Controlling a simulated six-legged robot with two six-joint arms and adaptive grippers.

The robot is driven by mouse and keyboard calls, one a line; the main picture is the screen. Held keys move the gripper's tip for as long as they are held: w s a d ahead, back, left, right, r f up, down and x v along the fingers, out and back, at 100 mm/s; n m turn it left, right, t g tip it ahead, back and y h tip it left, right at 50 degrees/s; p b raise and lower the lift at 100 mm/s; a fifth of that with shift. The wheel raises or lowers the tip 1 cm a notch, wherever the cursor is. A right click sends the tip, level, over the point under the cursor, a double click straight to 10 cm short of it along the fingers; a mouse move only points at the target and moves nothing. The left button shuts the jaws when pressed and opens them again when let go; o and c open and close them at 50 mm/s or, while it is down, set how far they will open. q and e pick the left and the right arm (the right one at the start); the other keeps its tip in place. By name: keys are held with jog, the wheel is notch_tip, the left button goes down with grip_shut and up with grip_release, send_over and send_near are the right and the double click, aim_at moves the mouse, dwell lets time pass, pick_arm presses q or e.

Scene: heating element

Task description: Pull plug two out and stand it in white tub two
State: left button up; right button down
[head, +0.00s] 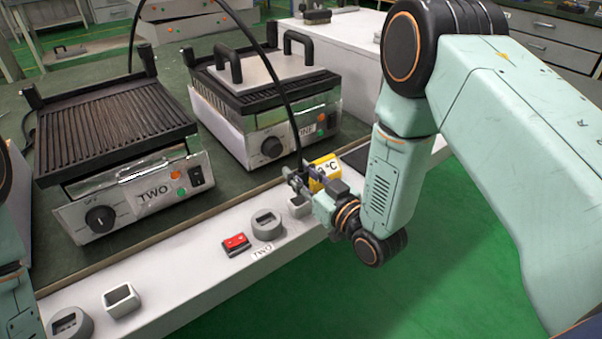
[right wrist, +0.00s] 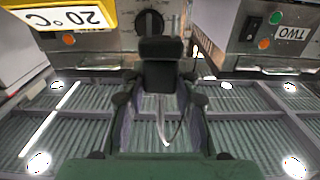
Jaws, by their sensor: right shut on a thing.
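My right gripper (head: 306,186) is shut on a black plug, with a black cable (head: 289,110) rising from it. In the right wrist view the dark plug (right wrist: 162,70) sits between the fingers. In the head view the gripper hides most of the plug. A small white tub (head: 297,210) is just below and beside the gripper; whether the plug touches it I cannot tell. The round grey socket (head: 267,226) by the label TWO (head: 262,252) shows an empty dark recess. Heater TWO (head: 135,195) stands at the left. My left gripper is out of view.
A red switch (head: 236,243) lies left of the socket. Another white tub (head: 121,300) and grey socket (head: 70,323) are at the lower left. A yellow 20 °C block (head: 326,168) is close behind the gripper. Heater ONE (head: 270,105) stands behind.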

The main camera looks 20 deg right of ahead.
jog(key=shift+p, duration=0.3)
dwell(0.6)
jog(key=shift+f+b, duration=1.7)
jog(key=shift+f, duration=0.7)
jog(key=c, duration=0.9)
grip_release()
jog(key=shift+c, duration=0.2)
jog(key=shift+s, duration=0.1)
jog(key=v, duration=1.1)
jog(key=shift+s, duration=0.4)
jog(key=shift+d+r, duration=0.1)
jog(key=shift+d, duration=0.05)
